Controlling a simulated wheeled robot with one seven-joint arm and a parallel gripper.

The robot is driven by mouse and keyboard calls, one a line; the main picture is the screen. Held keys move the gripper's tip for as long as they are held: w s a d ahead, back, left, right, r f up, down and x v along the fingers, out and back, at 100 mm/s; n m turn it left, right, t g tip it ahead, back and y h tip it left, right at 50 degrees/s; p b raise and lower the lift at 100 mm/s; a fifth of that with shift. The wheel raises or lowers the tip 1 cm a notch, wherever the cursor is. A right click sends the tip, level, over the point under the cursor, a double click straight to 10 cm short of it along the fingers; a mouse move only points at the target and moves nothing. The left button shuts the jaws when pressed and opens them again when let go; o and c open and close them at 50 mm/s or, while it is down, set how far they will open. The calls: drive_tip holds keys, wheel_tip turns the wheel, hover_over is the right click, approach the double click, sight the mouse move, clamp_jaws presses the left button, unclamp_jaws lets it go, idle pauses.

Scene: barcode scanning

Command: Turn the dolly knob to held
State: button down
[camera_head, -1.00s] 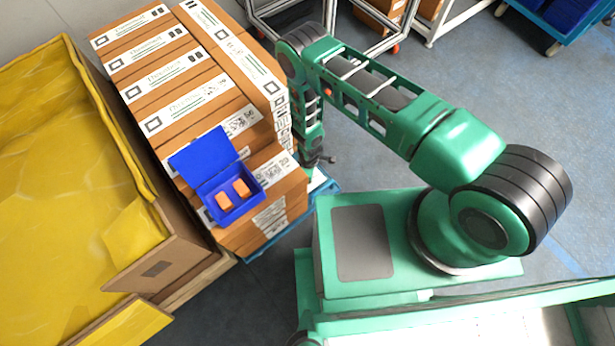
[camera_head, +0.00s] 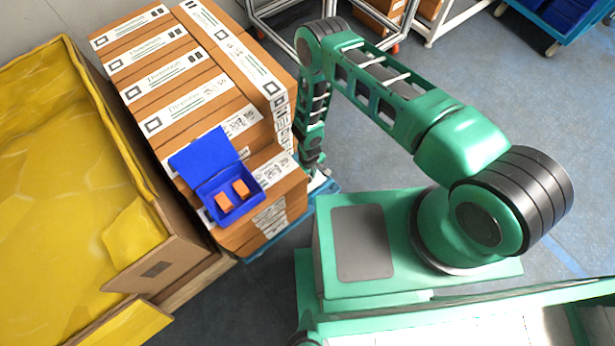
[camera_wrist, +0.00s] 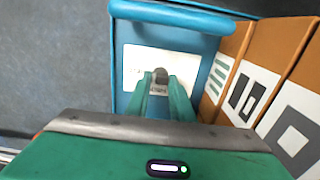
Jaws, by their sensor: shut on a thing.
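The blue dolly (camera_wrist: 165,25) fills the middle of the wrist view, with a white plate (camera_wrist: 140,62) on it. A small dark grey knob (camera_wrist: 161,75) stands at the middle of the plate. My gripper (camera_wrist: 160,90) is shut on the knob, one green finger on each side. Small lettering shows at the knob, too small to read surely. In the head view the dolly (camera_head: 326,197) shows as a blue edge beneath the boxes, and my gripper is low beside the stack; the knob is hidden there.
Stacked orange-brown cartons (camera_head: 175,95) stand on the dolly, close to my arm's left. An open blue case (camera_head: 217,178) with two orange pieces sits on them. A large yellow-lined box (camera_head: 55,190) is at the left.

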drive_tip(key=shift+s+d+f, duration=0.1)
drive_tip(key=shift+s+d, duration=0.05)
drive_tip(key=shift+s, duration=0.3)
drive_tip(key=c, duration=1.5)
unclamp_jaws()
drive_tip(key=shift+c, duration=0.2)
drive_tip(key=shift+w, duration=0.2)
drive_tip(key=shift+w, duration=0.1)
wheel_tip(320, 180, up, 11)
